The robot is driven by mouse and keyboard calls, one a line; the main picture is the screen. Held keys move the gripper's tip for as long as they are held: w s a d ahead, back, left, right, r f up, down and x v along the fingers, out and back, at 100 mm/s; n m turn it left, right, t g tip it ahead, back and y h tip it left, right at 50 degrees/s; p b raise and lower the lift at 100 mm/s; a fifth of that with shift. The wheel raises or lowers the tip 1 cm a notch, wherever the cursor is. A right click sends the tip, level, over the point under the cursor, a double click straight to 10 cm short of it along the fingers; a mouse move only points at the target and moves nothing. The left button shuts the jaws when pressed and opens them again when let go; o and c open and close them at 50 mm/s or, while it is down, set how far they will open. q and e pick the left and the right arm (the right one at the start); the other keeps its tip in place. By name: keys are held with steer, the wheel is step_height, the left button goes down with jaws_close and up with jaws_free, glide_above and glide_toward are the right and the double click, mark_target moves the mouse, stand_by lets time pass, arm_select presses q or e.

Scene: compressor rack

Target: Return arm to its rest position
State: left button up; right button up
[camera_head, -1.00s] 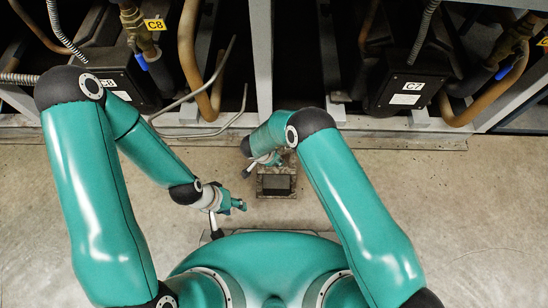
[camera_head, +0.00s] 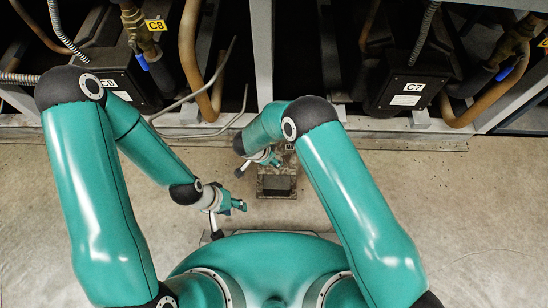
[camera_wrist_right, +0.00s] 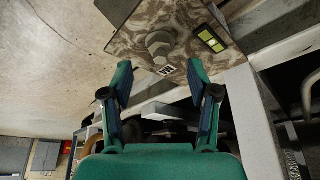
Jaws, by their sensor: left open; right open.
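My left arm comes in from the left of the head view, and its gripper (camera_head: 238,206) is small there, open and empty over the concrete floor. My right arm bends in from the right, and its gripper (camera_head: 272,158) is partly hidden by its own wrist beside a mottled brown box. In the right wrist view the right gripper (camera_wrist_right: 160,76) is open, its two teal fingers wide apart with nothing between them. Beyond the fingertips is a mottled brown surface with a hex bolt head (camera_wrist_right: 160,44) and a yellow-green marking (camera_wrist_right: 211,40).
The mottled box (camera_head: 276,193) with a dark opening stands close to my body. Floor (camera_head: 480,210) on the right is clear.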

steer(key=shift+v, duration=1.05)
